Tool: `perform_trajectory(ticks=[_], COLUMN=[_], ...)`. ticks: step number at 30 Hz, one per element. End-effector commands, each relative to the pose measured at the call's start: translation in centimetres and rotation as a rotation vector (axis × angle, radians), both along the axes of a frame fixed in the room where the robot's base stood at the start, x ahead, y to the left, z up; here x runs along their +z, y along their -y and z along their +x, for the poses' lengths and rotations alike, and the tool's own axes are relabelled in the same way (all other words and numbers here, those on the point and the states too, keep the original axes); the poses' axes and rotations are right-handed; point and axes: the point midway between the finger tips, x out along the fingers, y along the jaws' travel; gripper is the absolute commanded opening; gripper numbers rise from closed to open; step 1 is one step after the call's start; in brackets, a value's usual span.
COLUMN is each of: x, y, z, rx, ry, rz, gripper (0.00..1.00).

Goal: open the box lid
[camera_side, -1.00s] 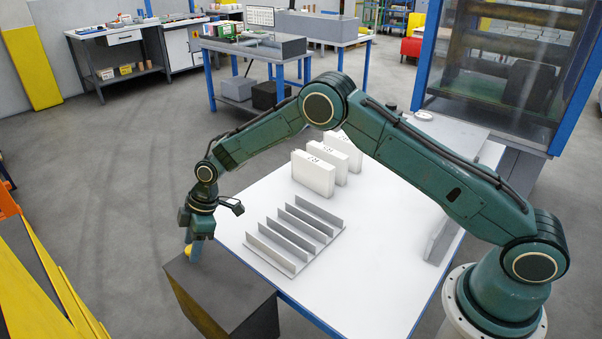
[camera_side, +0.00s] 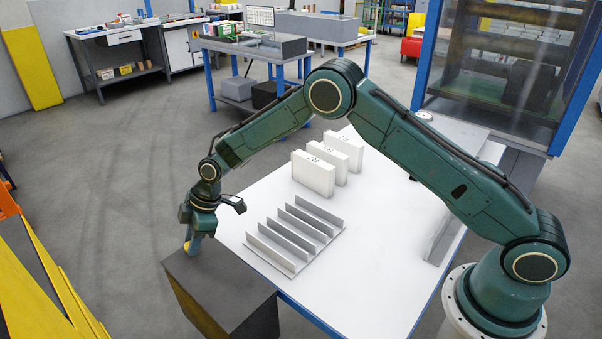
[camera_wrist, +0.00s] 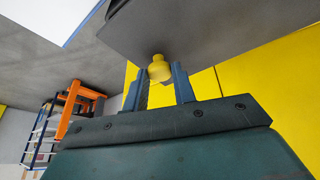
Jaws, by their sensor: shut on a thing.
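The box (camera_side: 245,315) is dark grey with a flat dark lid (camera_side: 222,280), and stands at the left front of the white table. The lid lies flat on the box in the side view. A yellow knob (camera_wrist: 159,69) sticks out from the lid's surface in the wrist view. My gripper (camera_side: 192,243) points down at the lid's far left part and is shut on the yellow knob, with one finger on each side of it. In the wrist view my gripper (camera_wrist: 160,85) hides part of the knob's sides.
The white table (camera_side: 370,270) beside the box bears a grey slotted rack (camera_side: 292,240) and several white blocks (camera_side: 313,175). Yellow bars (camera_side: 60,300) stand left of the box. Grey floor (camera_side: 110,200) is free behind it.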

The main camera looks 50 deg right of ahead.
Motion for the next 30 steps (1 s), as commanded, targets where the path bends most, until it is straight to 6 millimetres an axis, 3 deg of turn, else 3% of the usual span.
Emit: perform_trajectory(ticks=[17,30], x=[5.8,10.2], y=[0.0,0.0], z=[-2.9,-6.8], rx=[0.000,0.002], ry=[0.284,0.550], rz=[-0.001,0.000], gripper=[0.00,0.00])
